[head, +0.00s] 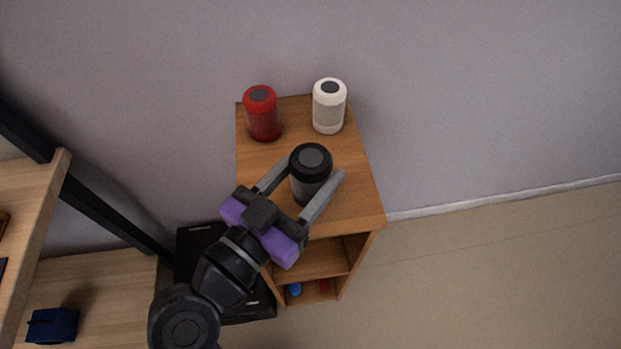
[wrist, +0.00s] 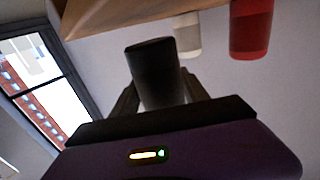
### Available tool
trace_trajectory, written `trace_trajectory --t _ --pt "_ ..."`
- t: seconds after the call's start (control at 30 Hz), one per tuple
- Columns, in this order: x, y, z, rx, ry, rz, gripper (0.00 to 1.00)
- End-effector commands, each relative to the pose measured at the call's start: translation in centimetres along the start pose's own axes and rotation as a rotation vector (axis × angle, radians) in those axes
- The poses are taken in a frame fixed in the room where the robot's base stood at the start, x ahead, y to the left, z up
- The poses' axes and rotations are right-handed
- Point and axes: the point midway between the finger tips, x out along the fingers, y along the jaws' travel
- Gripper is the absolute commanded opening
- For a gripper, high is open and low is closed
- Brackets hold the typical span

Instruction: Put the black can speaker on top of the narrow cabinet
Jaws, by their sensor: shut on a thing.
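The black can speaker (head: 311,172) is upright between the two fingers of my gripper (head: 308,190), which is shut on it. In the head view it appears over the front part of the narrow cabinet's wooden top (head: 345,205). I cannot tell from that view whether its base touches the top. The wrist view shows the black speaker (wrist: 158,75) between the fingers, with the wooden cabinet (wrist: 110,14) beside it at the upper left. The speaker's lower part is partly hidden by the gripper.
A red can speaker (head: 262,114) and a white can speaker (head: 328,107) stand at the back of the cabinet top. Below are open shelves with a blue ball (head: 295,289). A wooden shelf unit (head: 100,285) stands at the left. The wall is behind.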

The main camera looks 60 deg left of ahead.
Motion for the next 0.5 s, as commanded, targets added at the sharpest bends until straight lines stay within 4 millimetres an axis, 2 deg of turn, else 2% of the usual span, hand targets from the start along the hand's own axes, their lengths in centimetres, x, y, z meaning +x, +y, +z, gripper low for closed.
trace_trajectory --t 0.03,0.17,0.5 --pt "0.0 -0.1 1.0 -0.003 -0.001 -0.001 0.00" --pt "0.0 0.0 2.3 -0.002 0.000 -0.001 0.00" --pt "0.0 0.0 2.6 0.001 0.001 0.000 0.00"
